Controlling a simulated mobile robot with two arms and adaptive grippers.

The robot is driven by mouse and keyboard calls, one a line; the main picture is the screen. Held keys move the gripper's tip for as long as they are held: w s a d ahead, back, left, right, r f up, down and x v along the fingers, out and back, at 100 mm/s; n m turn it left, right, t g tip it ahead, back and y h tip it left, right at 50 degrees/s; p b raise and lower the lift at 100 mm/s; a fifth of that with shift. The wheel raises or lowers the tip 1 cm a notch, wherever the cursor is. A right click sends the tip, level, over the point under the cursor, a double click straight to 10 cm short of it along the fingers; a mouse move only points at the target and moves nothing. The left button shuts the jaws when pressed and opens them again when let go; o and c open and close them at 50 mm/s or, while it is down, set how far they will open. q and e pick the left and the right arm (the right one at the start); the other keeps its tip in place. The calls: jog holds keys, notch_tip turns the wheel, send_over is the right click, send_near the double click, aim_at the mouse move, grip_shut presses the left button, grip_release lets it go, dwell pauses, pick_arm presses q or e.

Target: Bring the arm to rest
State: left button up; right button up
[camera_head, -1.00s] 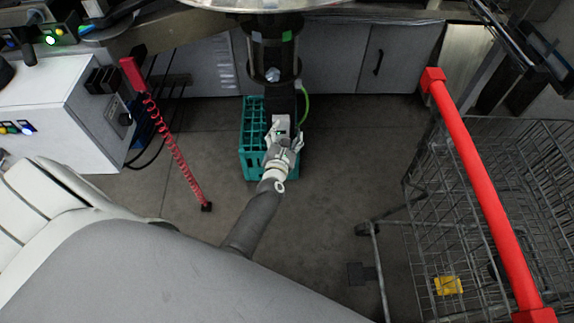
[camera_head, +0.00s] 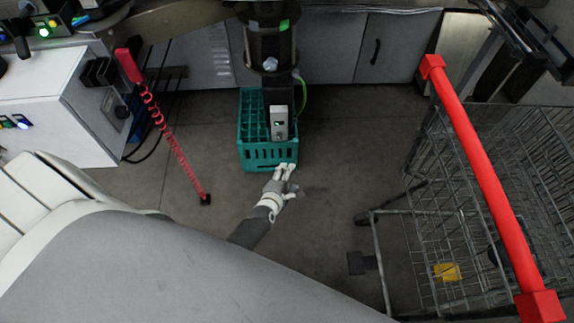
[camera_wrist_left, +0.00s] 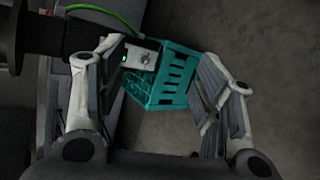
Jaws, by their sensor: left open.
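My left gripper (camera_head: 284,180) is low over the floor in the head view, just in front of the near edge of the teal crate (camera_head: 268,153). It is open and empty. In the left wrist view the two fingers of the left gripper (camera_wrist_left: 160,90) are spread wide, with the teal crate (camera_wrist_left: 172,85) seen beyond and between them. A grey box with a small green light (camera_head: 279,123) stands at the crate's right side; it also shows in the left wrist view (camera_wrist_left: 140,58), beside the left finger. My right gripper is in neither view.
A wire shopping cart with a red handle (camera_head: 480,165) stands at the right. A coiled red cord (camera_head: 170,135) hangs at the left beside a white cabinet (camera_head: 50,105). A dark column (camera_head: 270,45) stands behind the crate. The floor (camera_head: 335,190) between crate and cart is clear.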

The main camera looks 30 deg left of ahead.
pick_arm(q)
jog(key=shift+s+d+f, duration=0.1)
jog(key=shift+s+f, duration=0.15)
dwell(0.4)
jog(key=s+d+f+m+g+h, duration=0.25)
jog(key=s+f+m+g, duration=0.25)
jog(key=s+f+m, duration=0.9)
jog(key=s+f+m+g, duration=0.2)
jog(key=s+m, duration=0.1)
jog(key=s, duration=0.6)
jog(key=s+a+f+m+g, duration=0.1)
jog(key=s+m, duration=0.3)
jog(key=s, duration=0.5)
jog(key=s+f+m+g+y, duration=0.1)
jog(key=s+f+m+g, duration=0.2)
jog(key=s, duration=0.6)
jog(key=shift+s+a+f+m, duration=0.2)
jog(key=shift+a+f+m, duration=0.1)
jog(key=shift+f+m, duration=0.35)
jog(key=shift+r, duration=0.1)
